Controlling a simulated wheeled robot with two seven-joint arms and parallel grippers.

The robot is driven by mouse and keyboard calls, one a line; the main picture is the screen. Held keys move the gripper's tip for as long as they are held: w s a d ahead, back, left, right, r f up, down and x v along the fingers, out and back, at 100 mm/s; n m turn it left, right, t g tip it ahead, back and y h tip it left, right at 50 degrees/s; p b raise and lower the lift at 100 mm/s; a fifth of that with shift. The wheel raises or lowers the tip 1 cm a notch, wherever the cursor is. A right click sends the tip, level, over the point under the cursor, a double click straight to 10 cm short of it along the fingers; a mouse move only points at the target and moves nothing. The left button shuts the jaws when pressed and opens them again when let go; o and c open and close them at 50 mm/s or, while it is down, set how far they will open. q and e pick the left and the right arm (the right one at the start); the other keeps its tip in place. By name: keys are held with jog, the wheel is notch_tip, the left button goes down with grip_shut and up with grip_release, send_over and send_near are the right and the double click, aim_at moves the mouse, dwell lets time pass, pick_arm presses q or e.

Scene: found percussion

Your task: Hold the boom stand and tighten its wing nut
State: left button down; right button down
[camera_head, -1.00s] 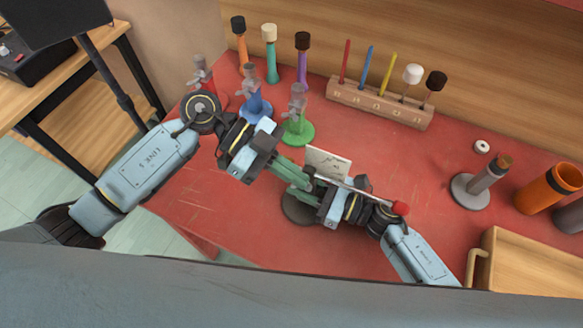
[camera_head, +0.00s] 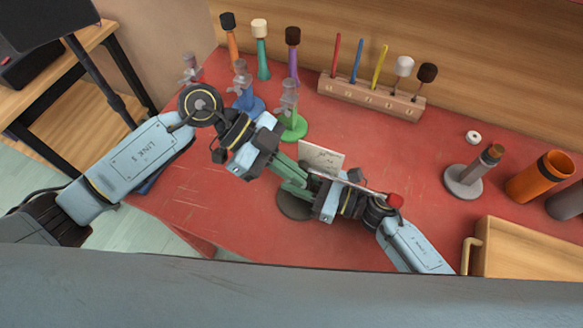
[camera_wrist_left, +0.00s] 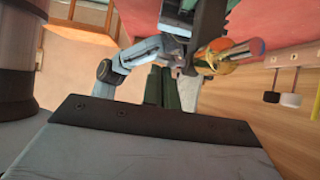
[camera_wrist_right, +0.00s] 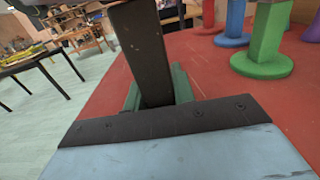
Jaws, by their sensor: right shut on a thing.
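The boom stand has a dark round base (camera_head: 292,203) on the red table, partly under my grippers. Its dark upright post (camera_wrist_right: 143,50) fills the middle of the right wrist view. My right gripper (camera_wrist_right: 158,92) is shut on this post, with green fingers around it. My left gripper (camera_head: 297,183) reaches down from the upper left, its green fingers close to the right gripper at the stand. In the left wrist view its fingers (camera_wrist_left: 162,88) are close together; whether they grip anything is unclear. I cannot make out the wing nut. A thin rod with a red ball end (camera_head: 395,200) crosses over my right gripper.
A pale card (camera_head: 320,157) stands just behind the grippers. Blue (camera_head: 246,100) and green (camera_head: 291,125) stands are at the back left. A wooden rack (camera_head: 370,100), a grey-based post (camera_head: 464,182), an orange cup (camera_head: 535,182) and a wooden box (camera_head: 530,250) are farther right.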

pick_arm(q)
jog(key=shift+r, duration=0.85)
notch_tip(320, 180, up, 3)
jog(key=shift+f, duration=0.1)
jog(key=d+r+v, duration=0.1)
jog(key=v, duration=0.9)
jog(key=shift+s+r, duration=0.3)
jog(key=shift+r, duration=0.05)
pick_arm(e)
jog(key=c, duration=1.1)
grip_release()
